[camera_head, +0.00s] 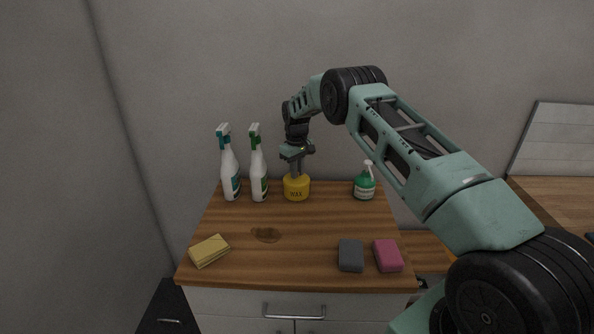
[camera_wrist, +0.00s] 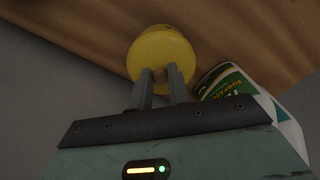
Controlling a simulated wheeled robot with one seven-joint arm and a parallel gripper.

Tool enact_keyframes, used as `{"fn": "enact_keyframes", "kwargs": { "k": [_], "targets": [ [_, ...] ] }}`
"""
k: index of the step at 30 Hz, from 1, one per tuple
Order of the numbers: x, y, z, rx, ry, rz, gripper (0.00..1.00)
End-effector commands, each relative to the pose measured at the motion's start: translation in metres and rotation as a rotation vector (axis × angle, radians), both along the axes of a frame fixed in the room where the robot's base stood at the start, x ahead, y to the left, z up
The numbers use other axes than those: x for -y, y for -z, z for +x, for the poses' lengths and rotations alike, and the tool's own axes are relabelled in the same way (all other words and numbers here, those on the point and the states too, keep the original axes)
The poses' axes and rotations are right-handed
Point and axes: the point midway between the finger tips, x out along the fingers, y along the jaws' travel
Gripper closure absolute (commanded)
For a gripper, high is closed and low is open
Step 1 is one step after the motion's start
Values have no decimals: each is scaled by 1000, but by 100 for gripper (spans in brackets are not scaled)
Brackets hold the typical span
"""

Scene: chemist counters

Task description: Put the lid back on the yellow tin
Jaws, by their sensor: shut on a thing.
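The yellow tin (camera_head: 296,192), marked "WAX", stands upright at the back of the wooden counter top. My gripper (camera_head: 296,174) points down directly over it. In the wrist view, the round yellow lid (camera_wrist: 160,52) fills the space below my fingers, and my gripper (camera_wrist: 165,76) is shut on its small brown knob (camera_wrist: 172,75). The lid is on or very close to the tin's top; I cannot tell whether it is fully seated. The lid hides most of the tin in the wrist view.
Two spray bottles, one teal-topped (camera_head: 229,175) and one green-topped (camera_head: 258,175), stand just left of the tin. A green pump bottle (camera_head: 364,186) stands right. Yellow cloth (camera_head: 209,250), a brown stain (camera_head: 265,235), grey (camera_head: 351,256) and pink (camera_head: 387,256) sponges lie nearer.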

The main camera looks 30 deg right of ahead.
Motion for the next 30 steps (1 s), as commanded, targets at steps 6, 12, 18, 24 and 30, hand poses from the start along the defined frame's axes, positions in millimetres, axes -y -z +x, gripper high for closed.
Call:
{"fn": "enact_keyframes", "kwargs": {
  "k": [6, 12, 18, 24, 30],
  "targets": [
    [0, 0, 0, 0, 0, 0, 100],
    [0, 0, 0, 0, 0, 0, 100],
    [0, 0, 0, 0, 0, 0, 100],
    [0, 0, 0, 0, 0, 0, 100],
    [0, 0, 0, 0, 0, 0, 57]
  ]
}}
